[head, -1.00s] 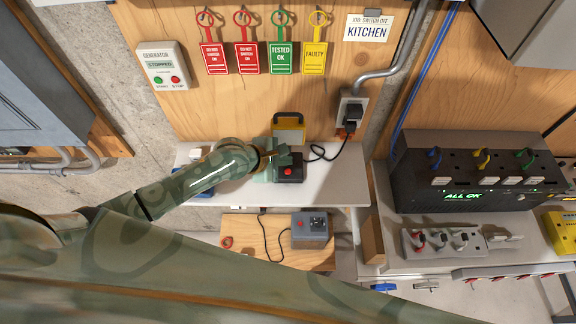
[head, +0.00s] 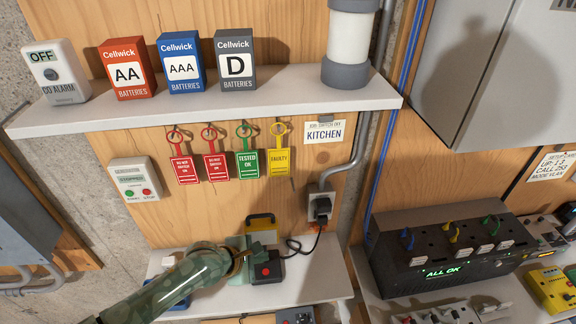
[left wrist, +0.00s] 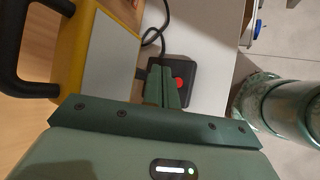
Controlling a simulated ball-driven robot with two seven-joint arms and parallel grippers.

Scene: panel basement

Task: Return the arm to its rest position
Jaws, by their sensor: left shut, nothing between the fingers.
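My left arm comes in from the lower left in the head view. Its gripper (head: 262,256) is over the lower white shelf, beside a black box with a red button (head: 266,270). In the left wrist view the gripper's green fingers (left wrist: 162,88) are together with nothing between them. There the black box (left wrist: 176,68) lies just beyond the fingertips; I cannot tell whether they touch it. A yellow case with a black handle (head: 261,224) stands behind the gripper, and it fills the upper left of the left wrist view (left wrist: 62,45). My right gripper is not in view.
The lower shelf (head: 318,285) is clear to the right. Above are hanging tags (head: 248,158) and an upper shelf (head: 290,103) with battery boxes (head: 181,65). A black cable runs to a wall socket (head: 320,206). A black unit reading "ALL OK" (head: 440,255) stands at the right.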

